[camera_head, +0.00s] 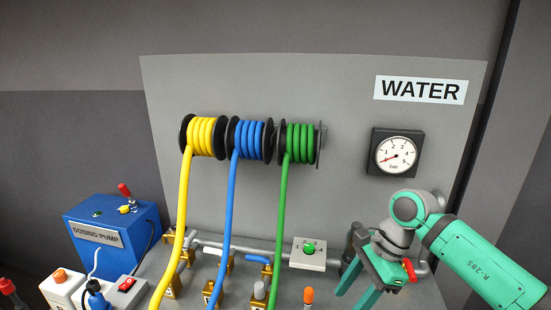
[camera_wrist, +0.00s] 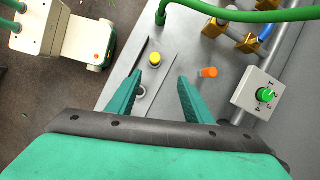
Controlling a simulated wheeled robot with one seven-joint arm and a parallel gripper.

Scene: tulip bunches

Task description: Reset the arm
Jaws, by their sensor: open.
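My gripper (camera_head: 358,296) is at the lower right of the head view, below the pressure gauge. Its teal fingers point down toward the grey bench, and the lower ends run near the picture's bottom edge. In the wrist view my gripper (camera_wrist: 160,78) shows two fingers spread apart with nothing between them. A yellow button (camera_wrist: 155,58) and an orange-topped knob (camera_wrist: 208,72) appear on the bench beyond the fingers. The arm is bent, with its teal link reaching in from the lower right.
A dial box with a green knob (camera_head: 309,249) stands left of my gripper. Yellow, blue and green hoses hang from wall reels (camera_head: 248,140) to brass fittings. A gauge (camera_head: 397,153) is on the panel. A blue dosing pump (camera_head: 112,228) stands at left.

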